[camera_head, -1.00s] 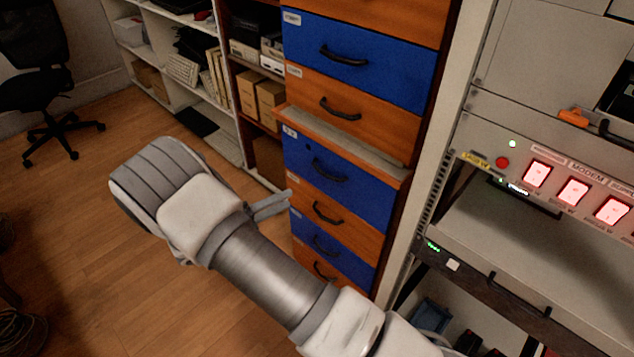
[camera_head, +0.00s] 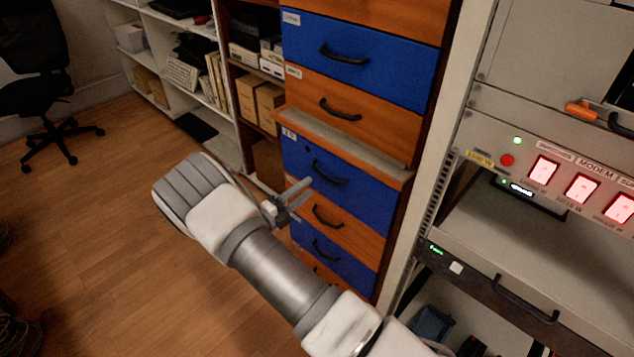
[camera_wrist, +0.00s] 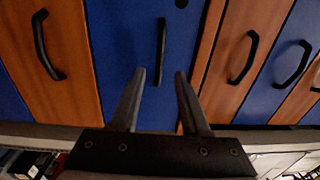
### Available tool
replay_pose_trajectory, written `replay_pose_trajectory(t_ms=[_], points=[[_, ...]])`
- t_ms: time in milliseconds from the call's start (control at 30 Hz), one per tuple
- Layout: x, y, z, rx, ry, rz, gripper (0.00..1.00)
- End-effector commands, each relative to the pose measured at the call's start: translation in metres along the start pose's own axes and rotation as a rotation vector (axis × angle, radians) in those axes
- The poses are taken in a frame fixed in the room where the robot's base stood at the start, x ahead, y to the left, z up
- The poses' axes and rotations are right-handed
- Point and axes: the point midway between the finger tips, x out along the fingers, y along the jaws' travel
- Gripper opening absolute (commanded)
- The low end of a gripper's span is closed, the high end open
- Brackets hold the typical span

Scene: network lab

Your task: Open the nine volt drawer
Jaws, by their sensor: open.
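A cabinet has stacked blue and orange drawers with dark bar handles; their small labels are too blurred to read, so I cannot tell which is the nine volt drawer. A blue drawer (camera_head: 365,188) with a small dark keyhole lies just below a grey ledge and looks shut. Its handle (camera_head: 330,173) also shows in the wrist view (camera_wrist: 161,40), upright in the picture, in line with the gap between my fingers. My gripper (camera_head: 305,190) is open and empty, at the left of this drawer front; it also shows in the wrist view (camera_wrist: 160,73). The fingers look short of the handle.
The grey ledge (camera_head: 345,140) sticks out above the blue drawer. An orange drawer (camera_head: 350,225) is below it. An equipment rack (camera_head: 520,230) stands close at the right. Shelves with boxes (camera_head: 258,98) are left of the cabinet.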

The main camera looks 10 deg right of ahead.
Motion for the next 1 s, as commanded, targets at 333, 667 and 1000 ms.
replay_pose_trajectory(t_ms=[333,667,1000], points=[[0.049,0.001,0.0,0.001,0.001,0.001,0.46],[0.053,0.0,0.0,0.001,0.0,0.001,0.46],[0.053,0.0,0.0,0.001,0.0,0.001,0.0]])
